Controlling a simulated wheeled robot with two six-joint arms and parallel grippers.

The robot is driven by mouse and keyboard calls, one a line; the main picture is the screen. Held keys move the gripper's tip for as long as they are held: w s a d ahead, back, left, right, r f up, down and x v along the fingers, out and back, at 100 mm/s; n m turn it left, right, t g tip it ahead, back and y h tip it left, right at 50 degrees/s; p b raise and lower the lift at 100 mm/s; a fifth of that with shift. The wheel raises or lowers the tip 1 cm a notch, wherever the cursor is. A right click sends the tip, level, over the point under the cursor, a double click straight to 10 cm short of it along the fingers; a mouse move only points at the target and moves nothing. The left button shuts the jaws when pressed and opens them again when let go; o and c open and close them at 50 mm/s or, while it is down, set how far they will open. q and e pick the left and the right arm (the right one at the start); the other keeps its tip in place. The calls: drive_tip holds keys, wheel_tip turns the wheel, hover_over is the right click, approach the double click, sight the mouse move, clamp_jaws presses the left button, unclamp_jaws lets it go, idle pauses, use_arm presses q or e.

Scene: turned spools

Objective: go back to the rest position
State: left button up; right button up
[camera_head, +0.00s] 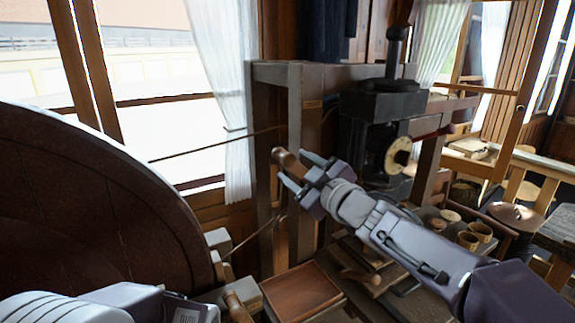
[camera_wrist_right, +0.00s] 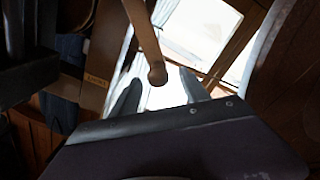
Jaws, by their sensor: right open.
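My right gripper (camera_head: 298,169) is raised in front of the dark timber frame, its two fingers open and apart. A turned wooden piece (camera_head: 287,160) shows close to the fingertips; it also shows in the right wrist view (camera_wrist_right: 150,45), with its round end between the two fingers in the picture. I cannot tell whether it touches a finger, and the jaws are not closed on it. My left arm shows at the bottom left; its fingers are out of the picture.
A big dark wooden wheel (camera_head: 90,215) fills the left. A shallow wooden tray (camera_head: 302,291) lies on the bench, with a turned handle (camera_head: 237,308) left of it. A black machine (camera_head: 375,120) stands behind my right arm. Small pots (camera_head: 480,231) stand right.

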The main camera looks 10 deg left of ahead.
drive_tip(key=shift+s+d, duration=0.4)
drive_tip(key=shift+s, duration=0.1)
drive_tip(key=s+d+f+m+g+h, duration=0.15)
drive_tip(key=d+f+m+h, duration=0.35)
drive_tip(key=d+f, duration=0.55)
drive_tip(key=d+f+m+g+h, duration=0.2)
drive_tip(key=d+f+m+h, duration=0.25)
drive_tip(key=d+f, duration=0.6)
drive_tip(key=s+f+m+g, duration=0.5)
drive_tip(key=s+f+g, duration=0.5)
drive_tip(key=s+f, duration=0.8)
drive_tip(key=s+h, duration=0.1)
drive_tip(key=s, duration=0.3)
drive_tip(key=shift+s+f+m, duration=0.3)
drive_tip(key=shift+m, duration=0.05)
